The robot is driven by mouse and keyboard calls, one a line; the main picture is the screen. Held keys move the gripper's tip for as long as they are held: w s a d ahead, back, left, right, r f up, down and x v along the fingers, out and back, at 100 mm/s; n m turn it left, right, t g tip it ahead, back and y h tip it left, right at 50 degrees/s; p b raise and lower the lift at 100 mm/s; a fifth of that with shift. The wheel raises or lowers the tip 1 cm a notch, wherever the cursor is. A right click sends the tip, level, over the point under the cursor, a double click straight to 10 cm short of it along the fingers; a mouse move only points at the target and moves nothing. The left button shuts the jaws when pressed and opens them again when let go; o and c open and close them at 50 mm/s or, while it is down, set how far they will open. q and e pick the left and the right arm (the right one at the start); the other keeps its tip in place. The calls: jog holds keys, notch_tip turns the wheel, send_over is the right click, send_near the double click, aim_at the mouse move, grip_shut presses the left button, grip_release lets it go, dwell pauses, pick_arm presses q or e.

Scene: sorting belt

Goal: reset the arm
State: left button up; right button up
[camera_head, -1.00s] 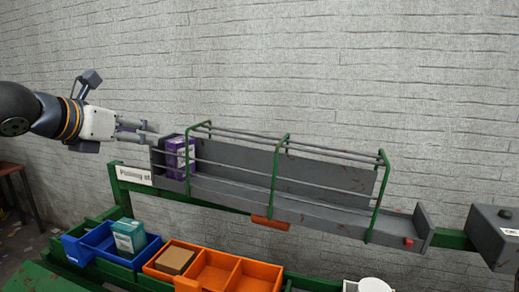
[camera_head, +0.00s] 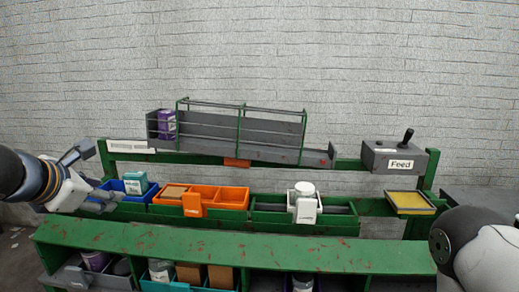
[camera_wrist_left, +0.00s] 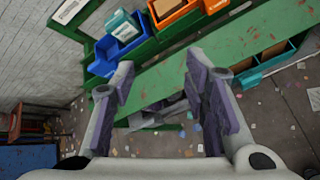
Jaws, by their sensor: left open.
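My left gripper (camera_head: 106,200) is at the left of the head view, low beside the blue bin (camera_head: 110,185). In the left wrist view its two fingers (camera_wrist_left: 158,82) are spread apart with nothing between them, above the green bench edge and the floor. My right arm (camera_head: 470,245) shows at the lower right of the head view. Its gripper is outside the frames.
A teal box (camera_head: 136,182) sits in the blue bin. An orange bin (camera_head: 234,197) holds a brown box (camera_head: 174,191). A feed control box (camera_head: 392,158) stands right.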

pick_arm(q)
jog(key=s+d+f+m+g, duration=0.1)
jog(key=d+f+m, duration=0.1)
jog(key=f+m, duration=0.35)
jog(key=s+d+f+m+g, duration=0.2)
jog(key=d+f, duration=0.1)
jog(key=f, duration=0.6)
jog(key=s+d+f+m+g, duration=0.3)
jog(key=s+f+m, duration=0.5)
jog(key=s+f, duration=0.35)
jog(key=s+d+f+m+g, duration=0.1)
jog(key=s+f+m+g, duration=0.2)
jog(key=s, duration=1)
jog(key=s+d+f+m+g, duration=0.1)
jog(key=s+f+m+g, duration=0.2)
jog(key=s+f+m, duration=0.5)
jog(key=s+m, duration=0.2)
jog(key=s, duration=0.2)
jog(key=shift+s+d, duration=0.15)
jog(key=shift+s, duration=0.2)
pick_arm(e)
jog(key=shift+w, duration=0.25)
